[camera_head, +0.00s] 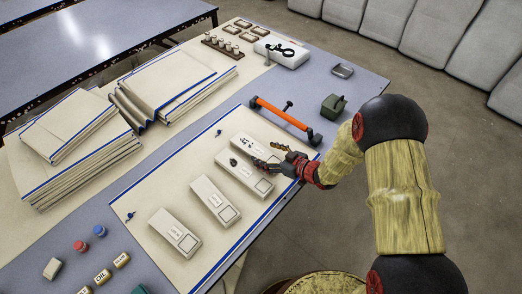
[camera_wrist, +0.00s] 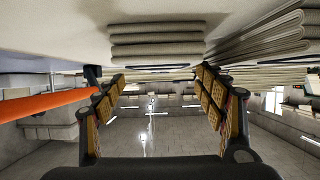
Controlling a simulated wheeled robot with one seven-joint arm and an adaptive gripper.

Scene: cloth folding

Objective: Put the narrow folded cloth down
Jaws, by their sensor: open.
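Several narrow folded white cloths lie in a row on the cream cloth with blue edging (camera_head: 150,185). Two of them, a far one (camera_head: 248,147) and the one nearer to me (camera_head: 240,178), are close to my gripper (camera_head: 262,163). The others are the third cloth (camera_head: 214,201) and the front-left cloth (camera_head: 174,232). In the wrist view, which is upside down, a layered folded cloth (camera_wrist: 155,40) lies just beyond my fingers (camera_wrist: 162,78). The fingers are spread and nothing is between them. Whether a fingertip touches a cloth cannot be told.
An orange bar (camera_head: 282,118) lies close beyond my gripper; it also shows in the wrist view (camera_wrist: 45,106). Large cloth stacks (camera_head: 80,150) fill the left. Small coloured items (camera_head: 81,246) lie at front left.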

